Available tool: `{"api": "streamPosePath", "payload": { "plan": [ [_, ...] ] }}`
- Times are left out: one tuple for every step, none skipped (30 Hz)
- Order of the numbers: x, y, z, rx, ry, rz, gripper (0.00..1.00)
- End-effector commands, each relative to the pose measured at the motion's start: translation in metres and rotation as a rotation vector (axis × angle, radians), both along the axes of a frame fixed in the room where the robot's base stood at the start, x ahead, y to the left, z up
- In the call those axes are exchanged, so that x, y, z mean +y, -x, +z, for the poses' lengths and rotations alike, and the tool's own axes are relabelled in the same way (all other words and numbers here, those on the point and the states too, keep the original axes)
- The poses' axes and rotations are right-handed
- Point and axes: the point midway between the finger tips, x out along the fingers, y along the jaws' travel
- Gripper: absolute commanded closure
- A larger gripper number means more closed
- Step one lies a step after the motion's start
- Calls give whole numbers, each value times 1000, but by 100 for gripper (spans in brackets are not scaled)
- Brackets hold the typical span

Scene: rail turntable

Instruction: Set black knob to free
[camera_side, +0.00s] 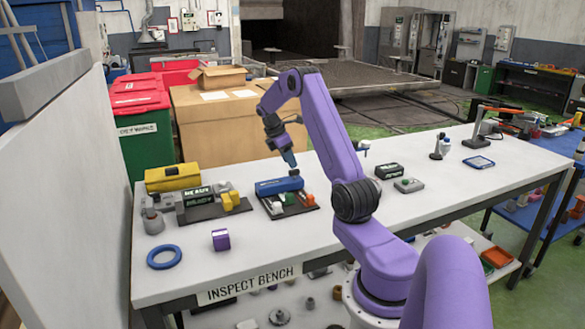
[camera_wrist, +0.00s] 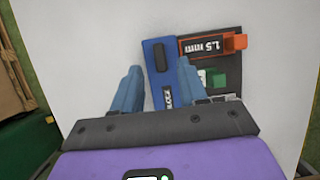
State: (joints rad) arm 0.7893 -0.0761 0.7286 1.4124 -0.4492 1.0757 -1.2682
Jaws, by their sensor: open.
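The black knob (camera_wrist: 160,57) is a short dark bar on top of a blue box (camera_wrist: 157,86). In the wrist view its long side runs roughly up and down the picture. The blue box (camera_side: 275,187) also shows in the side view, at the back edge of a dark plate. White lettering on the box is too small to read surely. My gripper (camera_wrist: 158,67) is open, its two blue fingers on either side of the box in the picture. In the side view my gripper (camera_side: 290,160) points down just above the knob (camera_side: 294,173); contact cannot be told.
The dark plate (camera_wrist: 228,62) also bears an orange block (camera_wrist: 236,43), a green block (camera_wrist: 215,80) and a "1.5 mm" label.

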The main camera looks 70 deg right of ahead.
Motion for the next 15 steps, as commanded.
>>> {"api": "streamPosePath", "payload": {
  "plan": [
    [-2,3,-8,1,-1,-1,57],
    [-3,4,-12,2,-2,-1,57],
    [-5,5,-17,2,-2,-1,57],
    [-6,6,-21,1,-1,-1,57],
    [-7,7,-24,2,-1,-1,57],
    [-8,8,-27,2,-1,-1,57],
    [-9,9,-29,1,-1,0,57],
    [-9,9,-31,1,-1,0,57],
    [-10,10,-33,1,-1,0,57],
    [-10,10,-34,0,0,0,57],
    [-10,11,-35,0,0,0,57],
    [-11,11,-36,0,0,-1,57],
    [-11,11,-36,-1,1,-1,57],
    [-11,11,-37,-1,1,-1,57],
    [-11,11,-37,-1,1,-1,57]
  ]
}}
